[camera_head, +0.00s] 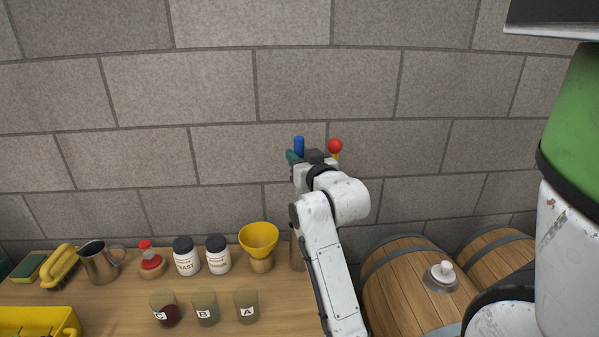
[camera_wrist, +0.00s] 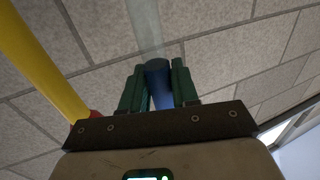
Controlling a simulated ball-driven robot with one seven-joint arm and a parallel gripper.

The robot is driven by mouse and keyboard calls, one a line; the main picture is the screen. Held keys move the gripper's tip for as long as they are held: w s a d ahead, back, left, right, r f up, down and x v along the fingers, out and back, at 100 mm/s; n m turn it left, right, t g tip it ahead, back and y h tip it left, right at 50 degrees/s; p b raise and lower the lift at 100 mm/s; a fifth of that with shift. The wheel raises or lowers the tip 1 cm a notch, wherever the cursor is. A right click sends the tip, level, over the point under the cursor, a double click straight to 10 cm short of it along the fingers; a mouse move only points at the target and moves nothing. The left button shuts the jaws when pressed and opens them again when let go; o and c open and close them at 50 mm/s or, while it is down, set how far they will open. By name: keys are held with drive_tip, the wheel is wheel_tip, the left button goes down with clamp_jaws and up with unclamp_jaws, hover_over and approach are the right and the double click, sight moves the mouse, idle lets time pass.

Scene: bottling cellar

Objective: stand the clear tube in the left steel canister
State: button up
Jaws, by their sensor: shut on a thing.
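My gripper (camera_head: 296,155) is raised high against the wall, shut on the blue end of the clear tube (camera_head: 299,142). In the wrist view the green fingers of my gripper (camera_wrist: 158,88) close on the blue part, and the clear tube (camera_wrist: 146,25) runs on beyond them. In the head view its clear length cannot be made out. A grey steel canister (camera_head: 297,252) stands at the bench's right end, partly hidden by my arm; any second canister is hidden. A yellow rod with a red ball (camera_head: 335,146) shows just right of my gripper and in the wrist view (camera_wrist: 35,60).
On the wooden bench (camera_head: 100,305) stand a yellow funnel (camera_head: 258,238), two white jars with dark lids (camera_head: 186,258), several labelled cups (camera_head: 205,308), a metal jug (camera_head: 100,263) and a yellow bin (camera_head: 38,321). Barrels (camera_head: 405,290) stand to the right. The stone wall is behind.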

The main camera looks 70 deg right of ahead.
drive_tip(key=shift+f, duration=2)
drive_tip(key=shift+f, duration=0.2)
drive_tip(key=o, duration=1)
drive_tip(key=b+v, duration=0.1)
drive_tip(key=v, duration=0.5)
drive_tip(key=b+v, duration=0.1)
drive_tip(key=v, duration=0.5)
drive_tip(key=shift+s+r, duration=0.1)
drive_tip(key=shift+r, duration=0.1)
